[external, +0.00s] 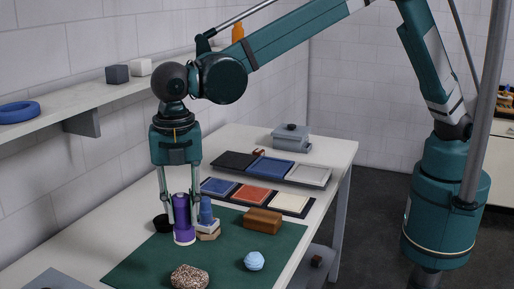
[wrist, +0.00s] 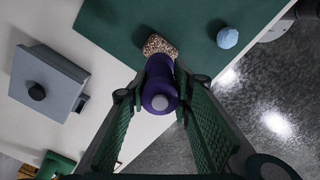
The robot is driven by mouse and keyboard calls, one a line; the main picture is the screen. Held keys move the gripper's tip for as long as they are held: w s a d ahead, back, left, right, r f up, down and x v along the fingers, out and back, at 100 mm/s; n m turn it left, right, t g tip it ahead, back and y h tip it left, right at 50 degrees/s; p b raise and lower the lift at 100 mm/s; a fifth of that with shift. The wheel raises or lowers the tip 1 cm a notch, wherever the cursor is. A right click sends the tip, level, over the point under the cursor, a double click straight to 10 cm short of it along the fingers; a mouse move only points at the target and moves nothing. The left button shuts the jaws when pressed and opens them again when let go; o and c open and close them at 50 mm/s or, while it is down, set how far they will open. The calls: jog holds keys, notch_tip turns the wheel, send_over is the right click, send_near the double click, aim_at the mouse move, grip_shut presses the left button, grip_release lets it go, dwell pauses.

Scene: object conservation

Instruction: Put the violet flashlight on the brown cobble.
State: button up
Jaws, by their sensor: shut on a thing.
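The violet flashlight (external: 182,213) stands upright between the fingers of my gripper (external: 181,222), with a pale band at its lower end. My gripper is shut on it. In the external view I cannot tell whether its base touches the green mat or hangs just above it. The wrist view looks down on the flashlight (wrist: 160,92) between the two fingers. The brown cobble (external: 190,277), speckled and rounded, lies at the mat's front edge, nearer the camera than the flashlight. In the wrist view the cobble (wrist: 158,45) is just beyond the flashlight, partly hidden.
A light blue ball (external: 254,261) sits right of the cobble. A brown wooden block (external: 263,220), a blue object (external: 206,211) on pale blocks and a black cup (external: 162,223) stand near the gripper. Colored trays (external: 251,195) lie behind. Bare green mat (external: 140,265) lies left of the cobble.

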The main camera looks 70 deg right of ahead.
aim_at(184, 233)
dwell(0.3)
jog(key=shift+f, duration=3.15)
jog(key=shift+f+p, duration=0.35)
jog(key=shift+f, duration=1.5)
jog(key=shift+f, duration=0.15)
jog(key=o, duration=0.9)
jog(key=shift+o, duration=0.2)
notch_tip(184, 233, up, 12)
jog(key=shift+r+b, duration=0.15)
jog(key=shift+b, duration=0.15)
